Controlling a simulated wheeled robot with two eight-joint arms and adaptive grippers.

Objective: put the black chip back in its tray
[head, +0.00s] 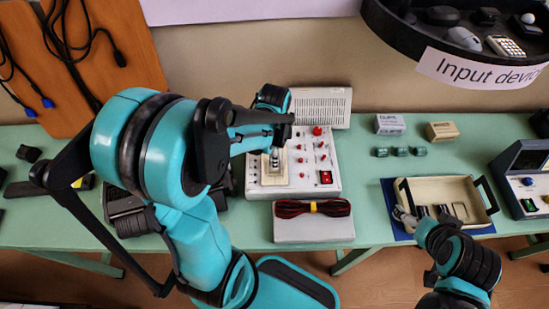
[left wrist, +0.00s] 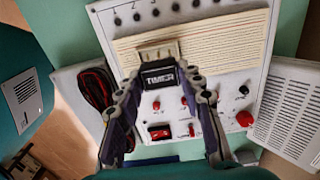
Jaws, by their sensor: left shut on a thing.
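The black chip (left wrist: 158,76), with white lettering that reads TIMER, is between the fingers of my left gripper (left wrist: 160,86) in the left wrist view. My left gripper is shut on it, over the cream pad of the white test panel, at a pale socket-like piece. I cannot tell whether the chip touches that piece. In the head view my left gripper (head: 275,158) is above this pad, and the chip is too small to make out. The beige tray (head: 432,188) stands at the right with small items inside. My right gripper (head: 405,217) is at its front left corner; its opening is unclear.
The white panel (head: 325,160) has red knobs and switches. A grey box (head: 312,228) with a cable bundle (head: 312,208) lies in front of it. Small boxes (head: 390,124) and green blocks (head: 401,151) stand behind the tray. Green table (head: 365,168) is bare between panel and tray.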

